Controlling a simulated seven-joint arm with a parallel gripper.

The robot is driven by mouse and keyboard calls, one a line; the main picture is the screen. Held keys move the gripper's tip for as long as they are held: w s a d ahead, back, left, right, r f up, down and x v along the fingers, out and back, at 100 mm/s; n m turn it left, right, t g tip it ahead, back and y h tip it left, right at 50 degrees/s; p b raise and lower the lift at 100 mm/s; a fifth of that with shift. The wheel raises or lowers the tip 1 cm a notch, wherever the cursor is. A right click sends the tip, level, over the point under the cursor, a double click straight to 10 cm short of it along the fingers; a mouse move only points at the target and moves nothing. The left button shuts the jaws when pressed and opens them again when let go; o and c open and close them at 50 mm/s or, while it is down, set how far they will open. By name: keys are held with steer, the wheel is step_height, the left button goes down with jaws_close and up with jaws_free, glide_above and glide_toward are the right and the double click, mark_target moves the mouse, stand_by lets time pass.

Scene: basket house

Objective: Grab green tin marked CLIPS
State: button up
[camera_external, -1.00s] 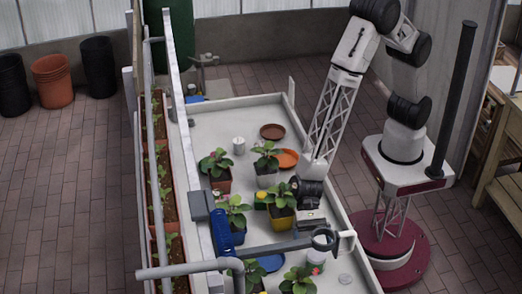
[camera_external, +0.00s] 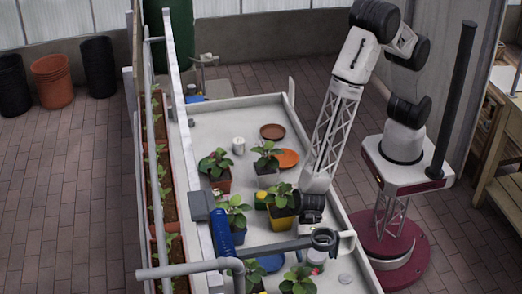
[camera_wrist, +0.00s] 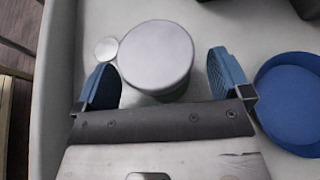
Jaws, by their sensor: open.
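My gripper (camera_wrist: 166,80) is open, with its two blue-padded fingers to either side of a round tin with a plain grey lid (camera_wrist: 157,52). A gap shows between the lid and each finger in the wrist view. The lid hides most of the tin's side, so no green and no CLIPS marking can be read there. In the external view a small tin with a pale lid and some red and green on its side (camera_external: 316,257) stands below my wrist, partly hidden by the grey pipe ring. The fingers are hidden in that view.
A blue saucer (camera_wrist: 290,98) lies close beside the right finger. A small grey disc (camera_wrist: 106,49) lies left of the tin. Potted plants (camera_external: 280,208), a yellow-green item (camera_external: 262,201), a silver tin (camera_external: 239,145) and a grey pipe (camera_external: 275,247) stand around the bench.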

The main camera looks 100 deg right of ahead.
mark_target(314, 248)
steer(key=shift+x, duration=0.8)
steer(key=c, duration=1.1)
steer(key=shift+c, duration=0.2)
steer(key=shift+r, duration=0.15)
steer(key=shift+r, duration=4.85)
